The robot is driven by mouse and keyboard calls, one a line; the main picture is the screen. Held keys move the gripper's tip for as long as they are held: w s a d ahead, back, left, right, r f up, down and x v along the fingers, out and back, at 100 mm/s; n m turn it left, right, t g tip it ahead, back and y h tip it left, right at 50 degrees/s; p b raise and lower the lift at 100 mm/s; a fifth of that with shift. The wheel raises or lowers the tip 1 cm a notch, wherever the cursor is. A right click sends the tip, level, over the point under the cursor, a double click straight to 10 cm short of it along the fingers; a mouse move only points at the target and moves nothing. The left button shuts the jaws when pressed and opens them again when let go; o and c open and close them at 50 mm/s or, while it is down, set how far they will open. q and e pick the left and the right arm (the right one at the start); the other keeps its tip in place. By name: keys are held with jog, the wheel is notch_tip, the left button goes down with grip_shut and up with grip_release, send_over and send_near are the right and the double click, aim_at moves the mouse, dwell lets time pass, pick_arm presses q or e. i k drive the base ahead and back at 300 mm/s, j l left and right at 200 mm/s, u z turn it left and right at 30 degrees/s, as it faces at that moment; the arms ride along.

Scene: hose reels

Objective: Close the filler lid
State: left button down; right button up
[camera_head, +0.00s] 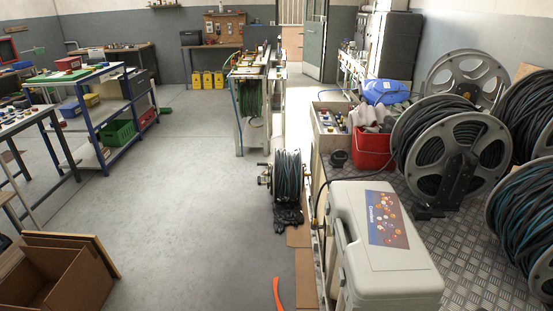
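I cannot make out a filler lid in the head view. A small hose reel (287,176) with dark teal hose stands on the floor at the middle, next to the metal-topped bench. A pale grey case (375,275) with a blue picture label and a side handle sits at the near end of the bench; its top looks shut. Neither of my grippers is in view.
Large hose reels (452,145) crowd the tread-plate bench (405,190) at right, with a red bucket (372,147) beside them. An open cardboard box (60,270) lies at near left. A blue shelf rack (100,110) stands behind. The grey floor (185,200) between is clear.

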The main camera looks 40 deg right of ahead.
aim_at(340, 159)
jog(key=i+j, duration=0.15)
jog(key=i, duration=0.25)
jog(key=i+j+z, duration=0.1)
jog(key=i, duration=0.35)
jog(key=i+l+z, duration=0.1)
jog(key=i+z, duration=0.25)
jog(key=z, duration=0.15)
jog(key=i+z, duration=0.45)
jog(key=i+j+z, duration=0.2)
jog(key=z, duration=0.3)
jog(key=i+j, duration=0.05)
jog(key=i, duration=0.05)
